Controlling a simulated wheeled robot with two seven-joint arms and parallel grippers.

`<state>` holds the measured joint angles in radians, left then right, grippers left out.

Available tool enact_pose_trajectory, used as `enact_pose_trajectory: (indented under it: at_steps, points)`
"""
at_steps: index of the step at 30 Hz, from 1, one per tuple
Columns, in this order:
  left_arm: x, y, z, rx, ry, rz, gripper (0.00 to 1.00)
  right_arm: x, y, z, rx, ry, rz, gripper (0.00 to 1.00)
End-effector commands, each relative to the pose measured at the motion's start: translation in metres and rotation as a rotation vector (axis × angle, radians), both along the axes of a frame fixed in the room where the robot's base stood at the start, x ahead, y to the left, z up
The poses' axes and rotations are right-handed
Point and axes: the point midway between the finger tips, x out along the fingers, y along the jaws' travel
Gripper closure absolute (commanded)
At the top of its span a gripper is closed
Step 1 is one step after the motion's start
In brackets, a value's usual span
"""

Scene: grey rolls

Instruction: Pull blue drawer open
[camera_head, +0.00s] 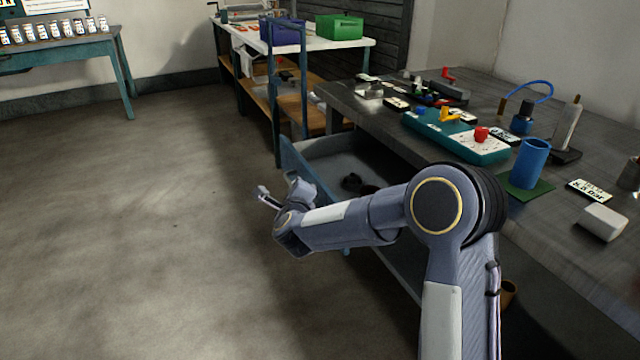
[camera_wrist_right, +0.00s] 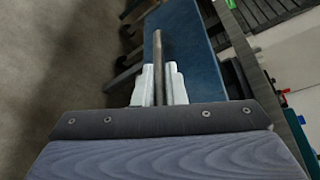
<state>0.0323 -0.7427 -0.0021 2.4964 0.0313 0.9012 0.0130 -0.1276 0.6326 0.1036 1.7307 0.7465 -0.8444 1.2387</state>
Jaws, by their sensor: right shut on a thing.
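The blue drawer (camera_head: 301,166) is pulled out from under the dark workbench, with its inside partly visible. In the right wrist view its blue front panel (camera_wrist_right: 190,55) lies beside a grey bar handle (camera_wrist_right: 158,48). My right gripper (camera_head: 284,198) is at the outer side of the drawer front. Its pale fingers (camera_wrist_right: 158,85) are shut on the handle, one on each side of the bar. My forearm hides part of the drawer. My left gripper does not show in either view.
A dark object (camera_head: 353,184) lies in the drawer. The workbench top (camera_head: 560,225) carries a teal box with knobs (camera_head: 455,135), a blue cup (camera_head: 530,162) and a white block (camera_head: 602,221). Open floor (camera_head: 130,220) lies to the left of the drawer.

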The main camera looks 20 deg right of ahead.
Motion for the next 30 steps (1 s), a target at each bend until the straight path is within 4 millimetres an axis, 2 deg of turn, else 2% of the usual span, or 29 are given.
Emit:
enact_pose_trajectory:
  at_steps: [3,9,15,25,26,30]
  points:
    - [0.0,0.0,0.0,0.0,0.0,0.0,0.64,-0.002,0.022,-0.001,0.0,0.002,0.004,1.0]
    - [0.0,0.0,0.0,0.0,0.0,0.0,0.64,-0.003,0.042,-0.001,0.001,0.001,0.002,1.0]
    - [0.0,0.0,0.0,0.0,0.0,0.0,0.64,-0.004,0.049,-0.001,0.001,0.002,0.0,1.0]
    - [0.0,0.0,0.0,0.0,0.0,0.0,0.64,-0.004,0.049,-0.001,0.001,0.002,0.001,1.0]
    - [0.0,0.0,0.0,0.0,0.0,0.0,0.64,-0.004,0.049,-0.001,0.001,0.002,0.001,0.87]
    - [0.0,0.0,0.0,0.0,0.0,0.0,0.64,-0.004,0.049,-0.001,0.0,0.001,0.001,0.68]
